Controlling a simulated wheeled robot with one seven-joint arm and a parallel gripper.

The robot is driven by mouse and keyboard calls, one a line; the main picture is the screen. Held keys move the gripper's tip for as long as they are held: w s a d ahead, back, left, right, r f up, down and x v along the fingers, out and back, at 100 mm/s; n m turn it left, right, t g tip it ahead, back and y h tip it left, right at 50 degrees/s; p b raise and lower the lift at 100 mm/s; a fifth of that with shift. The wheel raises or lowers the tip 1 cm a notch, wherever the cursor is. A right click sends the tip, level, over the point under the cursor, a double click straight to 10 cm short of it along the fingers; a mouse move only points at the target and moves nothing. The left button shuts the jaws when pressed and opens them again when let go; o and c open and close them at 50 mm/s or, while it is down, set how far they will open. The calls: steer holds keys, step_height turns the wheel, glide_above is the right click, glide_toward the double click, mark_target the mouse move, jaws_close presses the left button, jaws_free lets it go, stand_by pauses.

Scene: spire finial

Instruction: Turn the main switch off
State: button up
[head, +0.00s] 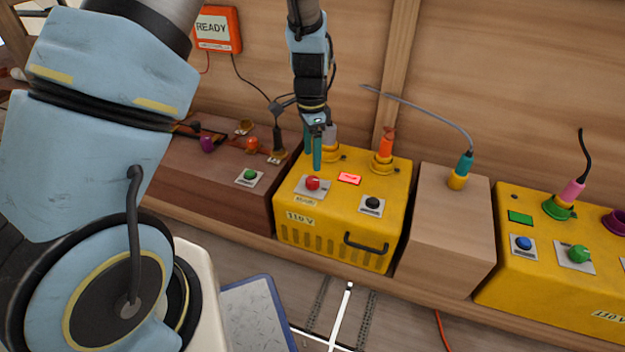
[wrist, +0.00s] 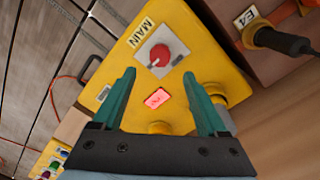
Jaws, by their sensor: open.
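The main switch is a red round knob (head: 313,183) on a pale plate on top of the yellow 110 V box (head: 340,250). In the wrist view the knob (wrist: 162,55) sits beside a label reading MAIN (wrist: 142,32), with a light mark toward its lower left. A small red indicator (head: 349,179) on the same box is lit; it also shows in the wrist view (wrist: 157,98). My gripper (head: 313,165) is above and just behind the knob, pointing down. Its teal fingers (wrist: 159,74) are apart and empty, with the knob beyond their tips.
A black button (head: 372,204), an orange plug (head: 386,145) and a handle (head: 366,243) are on the same box. A brown box with a green button (head: 249,177) stands left. A plain wooden box (head: 445,220) and another yellow box (head: 540,290) stand right. A wooden wall is behind.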

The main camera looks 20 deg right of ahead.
mark_target(313, 179)
step_height(313, 179, down, 7)
steer(key=shift+s+f+b, duration=0.15)
steer(key=shift+f+b, duration=0.05)
steer(key=shift+b, duration=0.9)
steer(key=shift+c, duration=0.2)
jaws_close()
